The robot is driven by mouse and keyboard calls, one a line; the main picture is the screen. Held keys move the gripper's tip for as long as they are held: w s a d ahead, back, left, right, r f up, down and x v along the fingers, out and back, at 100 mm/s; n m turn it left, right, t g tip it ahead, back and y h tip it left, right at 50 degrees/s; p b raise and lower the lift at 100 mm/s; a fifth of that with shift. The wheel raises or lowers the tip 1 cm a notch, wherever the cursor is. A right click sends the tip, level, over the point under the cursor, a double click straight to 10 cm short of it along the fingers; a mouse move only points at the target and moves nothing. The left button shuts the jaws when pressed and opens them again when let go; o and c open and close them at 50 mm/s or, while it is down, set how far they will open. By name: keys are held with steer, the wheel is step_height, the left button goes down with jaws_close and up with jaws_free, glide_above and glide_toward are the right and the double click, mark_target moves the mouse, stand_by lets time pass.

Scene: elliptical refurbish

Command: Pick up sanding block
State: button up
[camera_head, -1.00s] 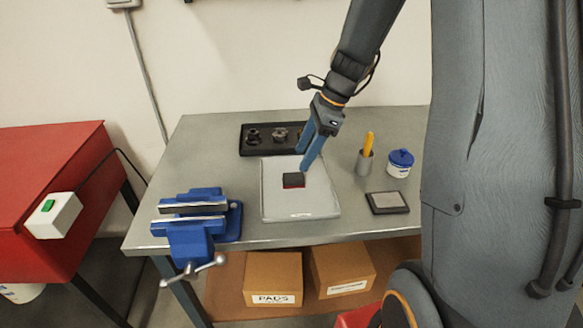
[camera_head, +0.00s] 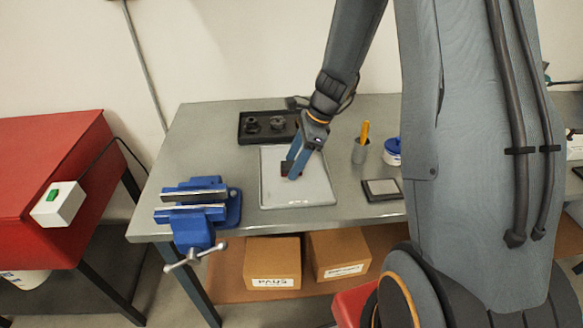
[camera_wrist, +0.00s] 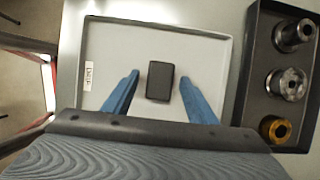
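The sanding block (camera_wrist: 160,81) is a small dark block lying on a light grey tray (camera_wrist: 110,40). In the wrist view it sits between the two blue fingers of my gripper (camera_wrist: 160,97), with a gap on each side. The gripper is open. In the head view my gripper (camera_head: 292,172) is low over the tray (camera_head: 318,190), and its fingers cover most of the sanding block (camera_head: 285,167). I cannot tell from the frames how far the fingertips are above the tray.
A black tray (camera_head: 246,136) with metal parts stands behind the light tray. A blue vise (camera_head: 200,212) is at the left. A cup (camera_head: 360,152) with a yellow handle, a white jar (camera_head: 392,156) and a dark-framed pad (camera_head: 382,189) are at the right.

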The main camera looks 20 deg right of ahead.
steer(key=c, duration=1)
steer(key=shift+o, duration=0.2)
